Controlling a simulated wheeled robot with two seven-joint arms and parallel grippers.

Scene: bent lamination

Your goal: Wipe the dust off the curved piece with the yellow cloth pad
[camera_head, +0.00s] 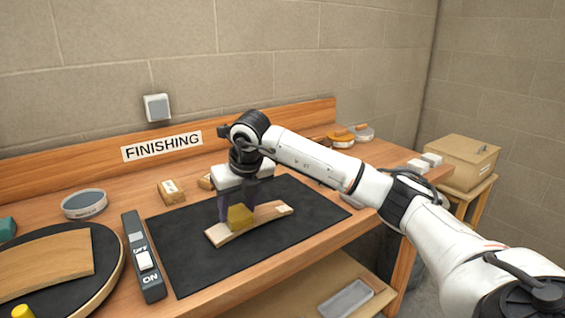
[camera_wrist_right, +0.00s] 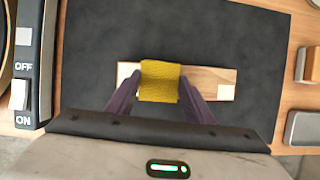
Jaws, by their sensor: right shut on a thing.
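The curved piece (camera_head: 270,219) is a light wooden strip lying on a black mat (camera_head: 190,265), with a pale square at its right end. It also shows in the right wrist view (camera_wrist_right: 212,76). The yellow cloth pad (camera_head: 240,217) is over the left half of the piece; it also shows in the right wrist view (camera_wrist_right: 160,82). My right gripper (camera_head: 237,208) is shut on the pad from above, one finger on each side. I cannot tell whether the pad touches the wood. No separate dust is clear at this size. My left gripper is out of view.
An ON/OFF switch box (camera_head: 143,257) lies left of the mat. A round black board (camera_head: 113,262) with a curved wooden panel (camera_head: 50,262) is further left. Blocks (camera_head: 171,192) and a round tin (camera_head: 85,204) stand behind. The mat is otherwise clear.

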